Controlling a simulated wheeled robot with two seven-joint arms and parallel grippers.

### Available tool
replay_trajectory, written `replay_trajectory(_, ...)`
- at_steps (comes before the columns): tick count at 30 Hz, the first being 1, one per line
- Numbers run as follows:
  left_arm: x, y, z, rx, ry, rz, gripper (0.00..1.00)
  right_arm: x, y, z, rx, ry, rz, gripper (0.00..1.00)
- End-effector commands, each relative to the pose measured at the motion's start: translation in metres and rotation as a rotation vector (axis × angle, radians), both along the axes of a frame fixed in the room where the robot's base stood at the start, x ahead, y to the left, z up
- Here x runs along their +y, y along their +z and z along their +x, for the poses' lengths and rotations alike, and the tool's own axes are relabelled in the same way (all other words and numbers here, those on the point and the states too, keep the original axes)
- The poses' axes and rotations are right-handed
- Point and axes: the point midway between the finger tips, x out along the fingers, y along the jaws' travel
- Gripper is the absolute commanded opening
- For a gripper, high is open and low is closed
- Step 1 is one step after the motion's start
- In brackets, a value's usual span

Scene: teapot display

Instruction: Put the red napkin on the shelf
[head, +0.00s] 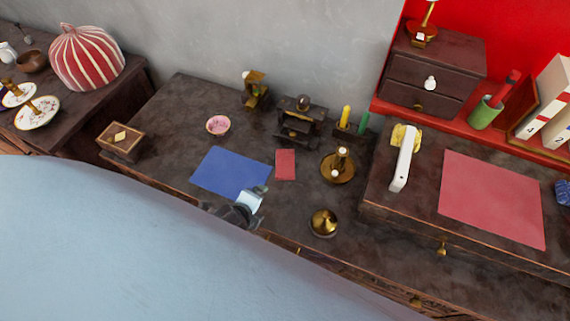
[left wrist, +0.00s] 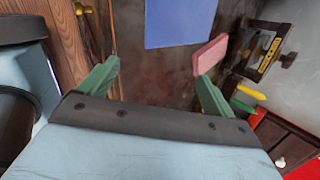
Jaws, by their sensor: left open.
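A small, flat red rectangle, seemingly the folded red napkin (head: 285,164), lies on the dark table right of a blue sheet (head: 230,172). In the left wrist view the napkin (left wrist: 210,54) shows some thickness, just beyond the right-hand finger's tip; I cannot tell whether they touch. My left gripper (head: 252,200) is at the blue sheet's lower right corner. In the left wrist view it (left wrist: 157,75) is open, with nothing between its green fingers. The red shelf (head: 388,107) is at the upper right. My right gripper is not in view.
A brass candle holder (head: 338,168) and a brass bell-like object (head: 324,222) stand right of the napkin. A raised desk section (head: 385,205) bears a large red sheet (head: 492,198). The shelf holds a drawer box (head: 435,75), a green cup (head: 485,113) and books (head: 548,100).

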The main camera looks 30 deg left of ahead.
Motion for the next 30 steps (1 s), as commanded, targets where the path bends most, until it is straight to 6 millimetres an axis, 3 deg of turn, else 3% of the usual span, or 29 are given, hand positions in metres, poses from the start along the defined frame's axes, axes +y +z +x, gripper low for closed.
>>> replay_trajectory(9,-0.005,0.023,0.04,-0.124,-0.686,0.606,0.9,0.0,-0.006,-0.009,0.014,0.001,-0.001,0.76)
replay_trajectory(15,-0.011,0.034,0.054,-0.165,-0.953,0.899,0.9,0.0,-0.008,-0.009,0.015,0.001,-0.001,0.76)
replay_trajectory(20,-0.013,0.034,0.062,-0.174,-1.027,0.988,0.9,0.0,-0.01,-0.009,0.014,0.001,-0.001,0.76)
replay_trajectory(30,-0.01,-0.001,0.112,-0.174,-1.03,0.992,0.9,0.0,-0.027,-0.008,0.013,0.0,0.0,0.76)
